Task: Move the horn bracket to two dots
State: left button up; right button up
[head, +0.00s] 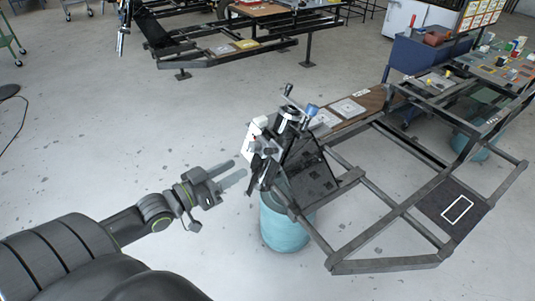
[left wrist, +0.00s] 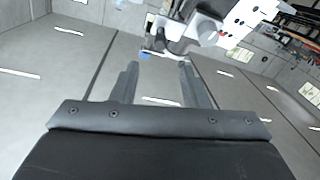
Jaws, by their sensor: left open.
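My left gripper (head: 238,173) is open and empty, pointing right toward a dark assembly (head: 286,140) with a white block and a blue cap at the near left corner of the metal frame. A gap shows between its fingertips and the assembly. In the left wrist view my left gripper (left wrist: 158,70) has its two fingers apart, with parts of the assembly (left wrist: 180,32) beyond the tips. A white plate with dark dots (left wrist: 245,22) shows at the upper right there. I cannot tell which part is the horn bracket. My right gripper is out of view.
The dark metal frame (head: 385,264) stretches right, with a blue drum (head: 287,228) under its near left corner. A board with white cards (head: 347,108) lies along its far side. A second frame (head: 235,58) stands behind. Grey floor (head: 130,120) is clear to the left.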

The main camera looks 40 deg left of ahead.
aim_at(265, 153)
pick_arm(q)
jog(key=b+x, duration=0.3)
jog(key=x, duration=0.7)
jog(key=shift+w+d, duration=0.15)
jog(key=shift+w, duration=0.5)
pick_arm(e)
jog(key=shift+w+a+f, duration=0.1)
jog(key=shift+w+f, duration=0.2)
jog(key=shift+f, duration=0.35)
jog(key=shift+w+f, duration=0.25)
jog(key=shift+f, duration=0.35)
pick_arm(q)
jog(key=shift+c, duration=0.9)
jog(key=c, duration=0.7)
grip_shut()
jog(key=shift+f, duration=0.1)
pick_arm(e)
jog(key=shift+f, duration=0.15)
